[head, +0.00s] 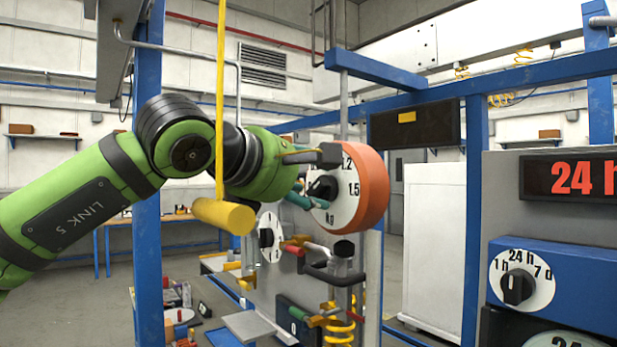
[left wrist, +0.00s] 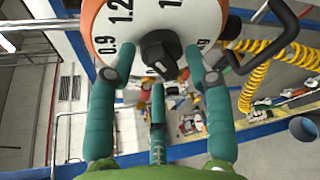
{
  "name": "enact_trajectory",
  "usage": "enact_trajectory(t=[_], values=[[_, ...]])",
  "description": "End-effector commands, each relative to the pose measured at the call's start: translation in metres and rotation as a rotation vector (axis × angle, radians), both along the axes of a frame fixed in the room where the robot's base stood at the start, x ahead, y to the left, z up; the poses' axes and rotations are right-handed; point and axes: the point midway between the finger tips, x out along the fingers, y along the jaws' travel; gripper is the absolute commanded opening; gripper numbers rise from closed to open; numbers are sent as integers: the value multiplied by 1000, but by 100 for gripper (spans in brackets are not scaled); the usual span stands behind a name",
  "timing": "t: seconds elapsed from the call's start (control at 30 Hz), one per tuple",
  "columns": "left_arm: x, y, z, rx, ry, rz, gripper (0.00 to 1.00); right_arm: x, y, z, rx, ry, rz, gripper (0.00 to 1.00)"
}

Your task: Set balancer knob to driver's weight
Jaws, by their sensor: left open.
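The balancer is an orange drum (head: 372,187) with a white dial face marked 1.2, 1.5 and kg. A black knob (head: 322,188) sits at the dial's centre, partly hidden by my left gripper. In the left wrist view the same knob (left wrist: 160,52) stands ahead of the fingers, with 0.9 and 1.2 visible on the dial (left wrist: 150,18). My left gripper (head: 310,182) is open at the dial face, its teal fingers spread around the knob's sides. In the left wrist view the fingers (left wrist: 158,76) appear apart from the knob. My right gripper is not visible.
A smaller white dial (head: 270,237), a black handle (head: 330,268) and yellow coiled hose lie below. A blue timer box (head: 560,285) and red display (head: 570,177) stand right. Blue posts frame the station.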

Motion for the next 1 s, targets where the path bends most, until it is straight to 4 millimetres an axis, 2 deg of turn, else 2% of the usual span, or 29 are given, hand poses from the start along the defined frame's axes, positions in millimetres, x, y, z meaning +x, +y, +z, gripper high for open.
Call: enact_trajectory(t=[0.17, 0.27, 0.3, 1.0], values=[[0, 0, -1, -1, 1, 0, 52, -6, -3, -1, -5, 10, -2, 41], [0, 0, 0, -1, 1, 0, 16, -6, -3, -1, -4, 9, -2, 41], [0, 0, -1, 0, 1, 0, 0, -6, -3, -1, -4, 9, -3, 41], [2, 0, -7, -2, 27, 2, 0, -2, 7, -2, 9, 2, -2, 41]])
